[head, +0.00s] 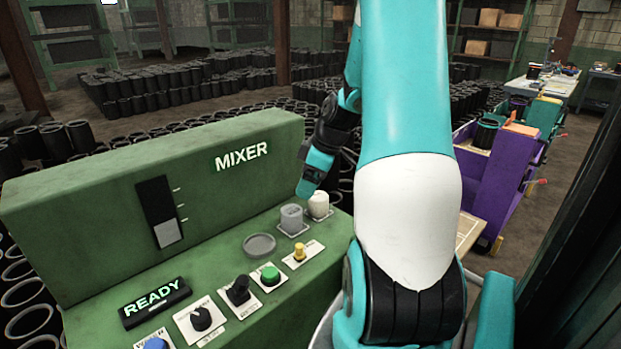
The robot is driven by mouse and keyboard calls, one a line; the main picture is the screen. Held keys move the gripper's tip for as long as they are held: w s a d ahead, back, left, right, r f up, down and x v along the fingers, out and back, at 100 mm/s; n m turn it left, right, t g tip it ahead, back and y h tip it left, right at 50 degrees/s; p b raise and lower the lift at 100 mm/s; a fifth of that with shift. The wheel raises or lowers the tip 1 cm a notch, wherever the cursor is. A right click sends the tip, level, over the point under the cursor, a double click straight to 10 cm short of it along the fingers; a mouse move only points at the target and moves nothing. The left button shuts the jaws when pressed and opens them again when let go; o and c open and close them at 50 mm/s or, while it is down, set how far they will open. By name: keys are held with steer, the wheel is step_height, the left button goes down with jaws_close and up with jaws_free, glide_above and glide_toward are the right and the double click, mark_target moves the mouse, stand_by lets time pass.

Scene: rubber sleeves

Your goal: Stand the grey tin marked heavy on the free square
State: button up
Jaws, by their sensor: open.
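A grey tin (291,218) stands upright on a white square on the green mixer console; any marking on it is too small to read. A cream tin (318,205) stands on another white square just behind it to the right. I see no bare square; my arm hides the console's right part. My gripper (304,193) is open and points down just above and behind the grey tin, beside the cream tin. It appears empty, and I cannot tell whether it touches either tin.
A round grey disc or recess (259,245) lies left of the grey tin. A yellow knob (299,252), a green button (269,275), black knobs (238,291) and a lit READY sign (154,302) sit nearer. The console's upright back (110,200) rises behind them.

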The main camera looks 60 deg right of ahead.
steer(key=w+a+r+n+g+y, duration=0.1)
steer(key=w+a+r, duration=0.15)
steer(key=a, duration=0.85)
steer(key=w+a+r+g+y, duration=0.1)
steer(key=a+r, duration=0.3)
steer(key=a, duration=0.6)
steer(key=s+a+r+g, duration=0.1)
steer(key=s+a+r, duration=0.1)
steer(key=s+a, duration=0.5)
steer(key=s+a+r+n+g, duration=0.1)
steer(key=s+a, duration=0.7)
steer(key=a, duration=0.4)
steer(key=shift+r, duration=0.35)
